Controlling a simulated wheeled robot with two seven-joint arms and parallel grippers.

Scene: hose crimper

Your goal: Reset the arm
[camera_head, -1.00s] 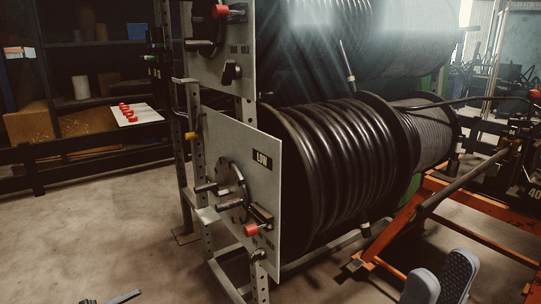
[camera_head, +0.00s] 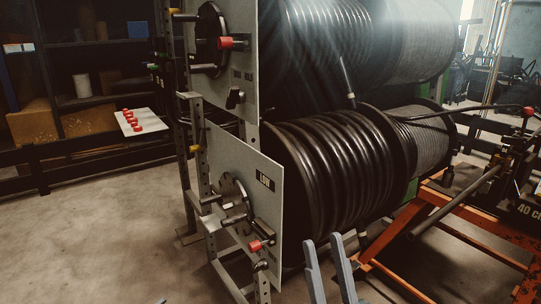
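My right gripper (camera_head: 322,240) shows at the bottom, right of centre, as two grey fingers pointing up. They stand apart with nothing between them, in front of the lower hose reel (camera_head: 335,165) in the picture. My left gripper is almost wholly out of the frame; only a small grey tip (camera_head: 162,301) shows at the bottom edge, left of centre. Whether it is open or shut is hidden.
A rack panel marked LOW (camera_head: 240,185) with a red-tipped handle (camera_head: 257,245) stands left of the lower reel. An orange frame (camera_head: 480,232) stands at the right. Shelves and a white board (camera_head: 141,123) with red pieces are at the left. The left floor is clear.

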